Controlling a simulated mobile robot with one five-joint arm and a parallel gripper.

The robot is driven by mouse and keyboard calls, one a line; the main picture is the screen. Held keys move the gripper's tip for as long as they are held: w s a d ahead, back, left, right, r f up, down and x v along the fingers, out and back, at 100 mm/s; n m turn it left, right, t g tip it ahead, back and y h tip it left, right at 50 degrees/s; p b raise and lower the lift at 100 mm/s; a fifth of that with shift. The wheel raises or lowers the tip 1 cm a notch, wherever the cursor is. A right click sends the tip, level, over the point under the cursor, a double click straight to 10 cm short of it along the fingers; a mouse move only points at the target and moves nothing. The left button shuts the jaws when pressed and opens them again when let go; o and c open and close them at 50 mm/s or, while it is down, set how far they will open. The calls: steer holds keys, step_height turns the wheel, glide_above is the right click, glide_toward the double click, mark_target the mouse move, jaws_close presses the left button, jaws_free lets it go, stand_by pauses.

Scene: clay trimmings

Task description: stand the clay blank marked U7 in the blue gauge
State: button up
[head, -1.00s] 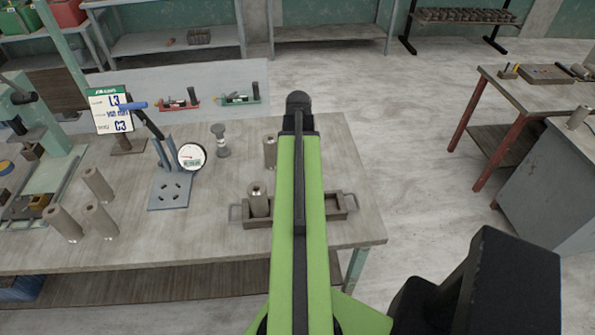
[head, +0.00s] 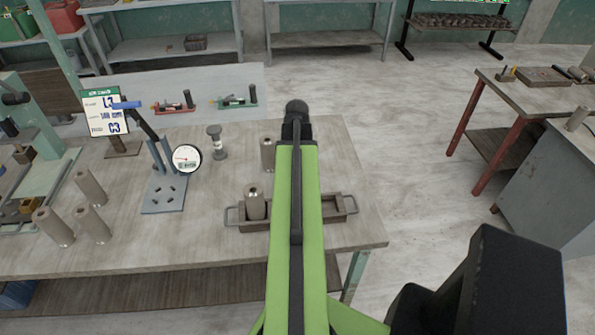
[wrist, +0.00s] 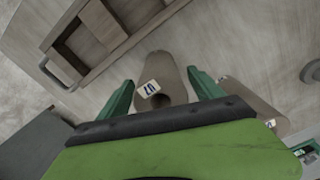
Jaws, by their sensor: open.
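The clay blank marked U7 (wrist: 160,72) is a grey-brown cylinder with a hole in its end and a white label. In the wrist view it lies between the two green fingers of my open gripper (wrist: 160,77), with gaps visible at both sides. In the head view my arm hides my fingers and seems to cover this blank. The blue gauge (head: 163,194) stands on the table left of my arm, with a blue-grey base and uprights, a blue-handled lever and a round dial. No blank stands in it.
A second labelled blank (wrist: 243,98) stands close beside the right finger. A wooden tray (head: 347,204) holding one blank (head: 254,203) lies under my arm. Several blanks (head: 92,222) stand at left; a plunger-like piece (head: 216,143) stands between gauge and arm. Red and green gauges (head: 237,101) sit behind.

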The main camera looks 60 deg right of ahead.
steer(key=shift+r, duration=0.15)
step_height(320, 180, up, 12)
steer(key=p, duration=1.2)
steer(key=shift+r, duration=0.1)
steer(key=w+a+n, duration=0.8)
steer(key=w+a, duration=1.2)
steer(key=a, duration=0.4)
steer(key=w+a+n, duration=0.4)
steer(key=a, duration=1)
steer(key=shift+a, duration=0.35)
steer(key=shift+o, duration=0.3)
steer(key=a+n, duration=0.3)
steer(key=a, duration=0.9)
steer(key=shift+w+a+n, duration=0.25)
steer(key=shift+a+n, duration=0.05)
